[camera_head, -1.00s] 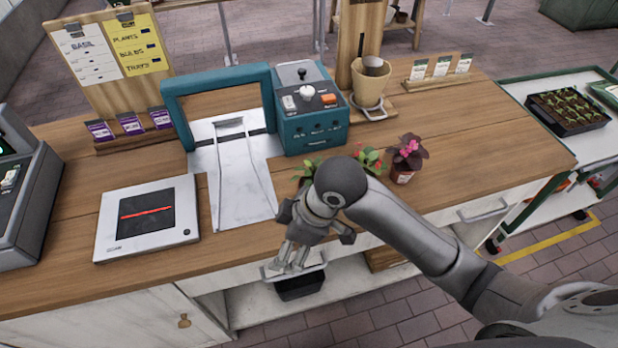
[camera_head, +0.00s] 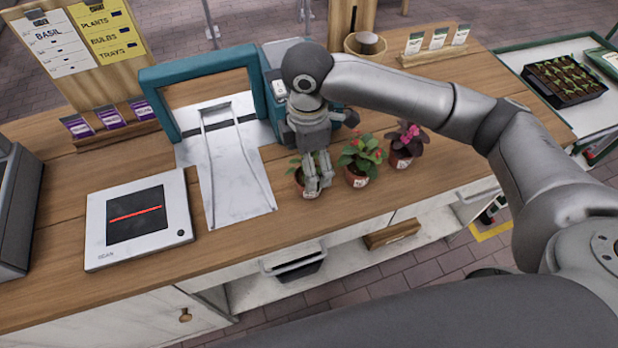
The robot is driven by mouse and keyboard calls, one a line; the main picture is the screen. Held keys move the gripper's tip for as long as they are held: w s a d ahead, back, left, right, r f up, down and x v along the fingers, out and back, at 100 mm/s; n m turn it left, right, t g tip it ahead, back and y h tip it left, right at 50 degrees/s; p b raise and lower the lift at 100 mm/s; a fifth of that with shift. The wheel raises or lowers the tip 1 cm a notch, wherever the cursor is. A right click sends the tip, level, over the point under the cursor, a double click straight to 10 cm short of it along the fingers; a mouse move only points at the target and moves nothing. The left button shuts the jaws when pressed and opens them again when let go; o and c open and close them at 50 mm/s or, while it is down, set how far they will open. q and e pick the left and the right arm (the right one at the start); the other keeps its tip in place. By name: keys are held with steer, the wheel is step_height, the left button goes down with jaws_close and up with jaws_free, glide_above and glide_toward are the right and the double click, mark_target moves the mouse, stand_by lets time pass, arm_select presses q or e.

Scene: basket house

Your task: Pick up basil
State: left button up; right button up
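A small green leafy plant in a terracotta pot (camera_head: 301,187), probably the basil, stands on the wooden counter just right of the metal chute plate. My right gripper (camera_head: 319,190) points down at this pot, overlapping its right side and hiding part of the plant. The gap between its fingers is not clear, and I cannot tell whether they touch the pot. A green plant with red blooms (camera_head: 361,158) stands just right of the gripper. A dark-leaved plant with pink flowers (camera_head: 404,146) stands further right. My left gripper is out of view.
A scanner pad (camera_head: 138,218) with a red line lies left of the metal plate (camera_head: 225,165). A teal frame (camera_head: 160,78) stands over the plate. A sign board (camera_head: 80,50) reads "Basil". A seedling tray (camera_head: 565,80) is on the right cart. The counter's front edge is close below the pots.

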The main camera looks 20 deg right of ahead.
mark_target(299, 174)
steer(key=shift+f, duration=0.8)
steer(key=f, duration=0.1)
steer(key=f+p, duration=0.1)
steer(key=f, duration=0.2)
steer(key=shift+w+d+f+p, duration=0.1)
steer(key=shift+w+d+p, duration=0.15)
steer(key=shift+p, duration=0.1)
steer(key=shift+f, duration=0.6)
steer(key=c, duration=1.2)
steer(key=shift+c, duration=0.2)
steer(key=shift+r, duration=0.15)
